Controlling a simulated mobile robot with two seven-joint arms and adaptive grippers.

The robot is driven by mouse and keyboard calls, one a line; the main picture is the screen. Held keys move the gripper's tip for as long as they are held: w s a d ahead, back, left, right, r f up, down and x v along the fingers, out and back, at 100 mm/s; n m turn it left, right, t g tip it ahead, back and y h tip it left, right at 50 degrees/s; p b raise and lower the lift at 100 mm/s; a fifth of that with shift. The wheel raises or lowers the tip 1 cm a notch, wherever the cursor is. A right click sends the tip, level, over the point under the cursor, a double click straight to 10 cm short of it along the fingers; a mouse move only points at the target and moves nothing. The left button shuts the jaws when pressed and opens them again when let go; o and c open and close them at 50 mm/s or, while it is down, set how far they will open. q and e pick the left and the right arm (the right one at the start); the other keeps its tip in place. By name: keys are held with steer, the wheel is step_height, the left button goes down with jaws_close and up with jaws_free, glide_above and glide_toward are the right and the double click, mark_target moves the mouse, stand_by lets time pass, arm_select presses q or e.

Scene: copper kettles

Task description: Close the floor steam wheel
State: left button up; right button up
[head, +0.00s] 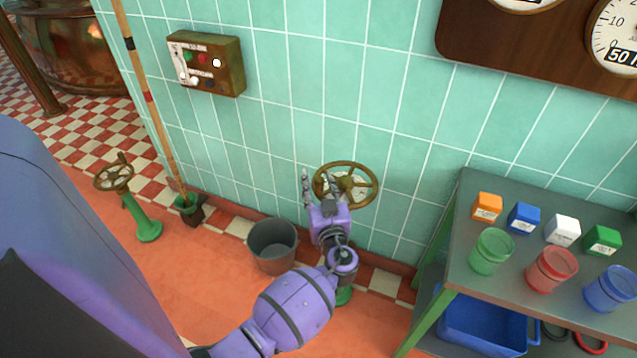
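A brass hand wheel (362,168) stands before the tiled wall at the middle, with a bit of its green foot (344,296) showing below my arm. My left gripper (319,180) is at the wheel's left side with its fingers apart. In the picture one finger is left of the rim and the other overlaps the wheel's inside; I cannot tell whether they touch it. My forearm hides most of the stand. A second brass wheel (115,177) sits on a green floor pedestal (140,218) at the left. No label tells which is the steam wheel. My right gripper is not in view.
A grey bucket (273,245) stands on the floor left of my gripper. A pole in a green holder (188,204) leans by the wall corner, near a control box (206,63). A metal table (470,205) with jars and small boxes is at the right.

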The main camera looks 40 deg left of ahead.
arm_select(q)
steer(key=shift+c, duration=0.3)
jaws_close()
steer(key=shift+f, duration=0.1)
